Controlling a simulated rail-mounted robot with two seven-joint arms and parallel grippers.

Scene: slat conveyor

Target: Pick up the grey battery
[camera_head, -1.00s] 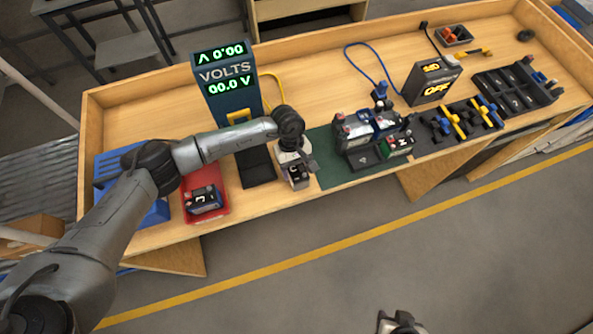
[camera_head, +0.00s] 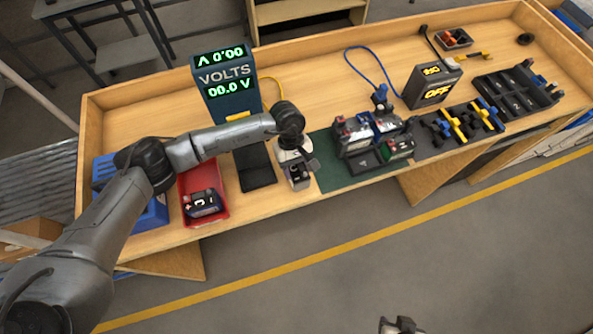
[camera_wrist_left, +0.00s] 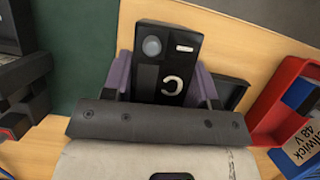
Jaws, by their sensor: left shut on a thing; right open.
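My left gripper (camera_head: 299,176) is shut on a dark grey battery (camera_wrist_left: 168,60). In the left wrist view the battery shows a round light-grey terminal, a small white mark and a white letter like a C, with the purple-grey fingers (camera_wrist_left: 165,82) on both sides. In the head view it hangs at the front of the wooden bench, between the black pad and the green mat; its height over the bench is hard to tell. My right gripper (camera_head: 400,325) is open at the bottom edge, mostly cut off and away from the bench.
A volt meter (camera_head: 226,90) stands behind a black pad (camera_head: 256,168). Several batteries (camera_head: 375,138) stand on the green mat (camera_head: 333,178). A charger box marked OFF (camera_head: 432,84) and black racks (camera_head: 515,90) are at right.

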